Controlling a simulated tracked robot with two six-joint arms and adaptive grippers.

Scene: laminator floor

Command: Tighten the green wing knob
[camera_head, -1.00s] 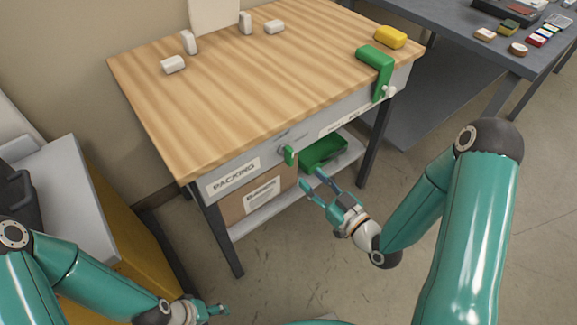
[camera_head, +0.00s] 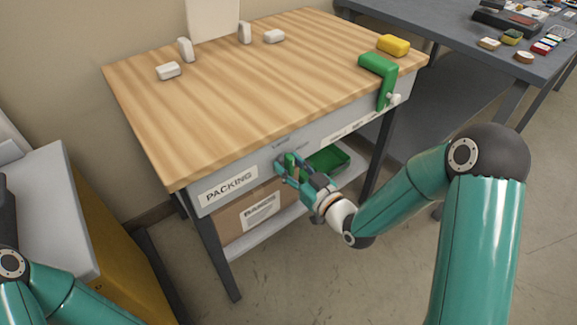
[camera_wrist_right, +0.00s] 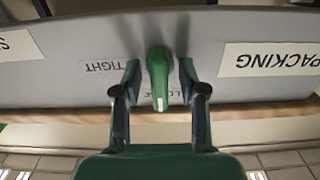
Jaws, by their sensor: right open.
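The green wing knob (camera_head: 290,160) is on the grey front apron of the packing bench, partly hidden by my right gripper in the head view. In the right wrist view the knob (camera_wrist_right: 158,78) stands between the two fingers of my right gripper (camera_wrist_right: 160,98), with a gap on each side. The gripper is open around it. The knob's white-marked end points to the bottom of that picture, over partly hidden lettering. A "TIGHT" label (camera_wrist_right: 105,68) is to its left. In the head view my right gripper (camera_head: 284,170) reaches the apron. My left gripper is out of view.
The wooden bench top (camera_head: 250,85) holds several white blocks, a yellow block (camera_head: 393,45) and a green clamp-like bracket (camera_head: 380,75) at its right edge. Below are a green tray (camera_head: 328,160) and a cardboard box (camera_head: 255,210). A grey cabinet (camera_head: 50,200) stands left.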

